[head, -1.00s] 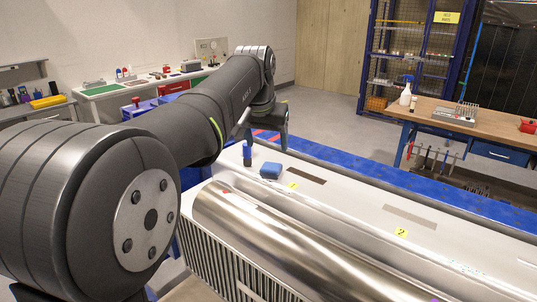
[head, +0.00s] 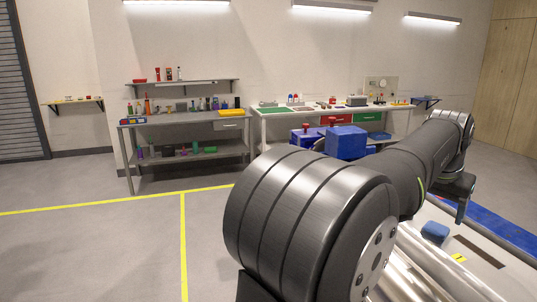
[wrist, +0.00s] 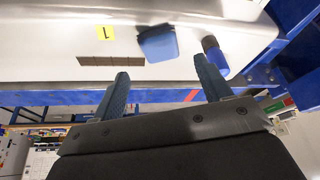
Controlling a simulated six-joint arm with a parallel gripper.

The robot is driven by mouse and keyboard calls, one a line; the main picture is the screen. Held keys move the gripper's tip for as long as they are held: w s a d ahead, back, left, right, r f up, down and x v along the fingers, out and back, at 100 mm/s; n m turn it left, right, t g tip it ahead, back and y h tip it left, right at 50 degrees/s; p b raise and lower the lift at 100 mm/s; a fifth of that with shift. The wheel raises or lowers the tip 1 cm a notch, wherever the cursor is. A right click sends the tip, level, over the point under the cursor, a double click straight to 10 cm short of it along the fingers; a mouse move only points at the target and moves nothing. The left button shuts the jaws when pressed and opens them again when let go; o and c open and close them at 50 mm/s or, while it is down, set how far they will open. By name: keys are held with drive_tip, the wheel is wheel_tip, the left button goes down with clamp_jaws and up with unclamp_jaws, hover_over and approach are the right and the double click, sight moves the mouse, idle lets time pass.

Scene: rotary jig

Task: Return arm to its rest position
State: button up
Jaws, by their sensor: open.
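My gripper (wrist: 162,80) is open and empty, with its two blue-grey fingers apart in the wrist view. In the head view my gripper (head: 462,207) hangs at the far right, over the end of the white jig bed. A blue block-like piece (wrist: 157,43) lies on the white bed beyond the fingertips; it also shows in the head view (head: 435,232). A dark blue cylinder (wrist: 214,56) lies beyond the right finger in the wrist view. My large arm links fill the lower right of the head view and hide part of the jig.
A yellow label "1" (wrist: 106,32) and a dark slot (wrist: 110,61) are on the bed. A shiny metal cylinder (head: 420,262) lies along the jig. A grey workbench (head: 190,120) and a white bench (head: 330,112) stand along the back wall. Open floor lies at left.

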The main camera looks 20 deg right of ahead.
sight(436, 228)
drive_tip(key=x, duration=0.7)
drive_tip(key=shift+s, duration=0.1)
wheel_tip(436, 228, up, 2)
drive_tip(key=shift+r, duration=0.85)
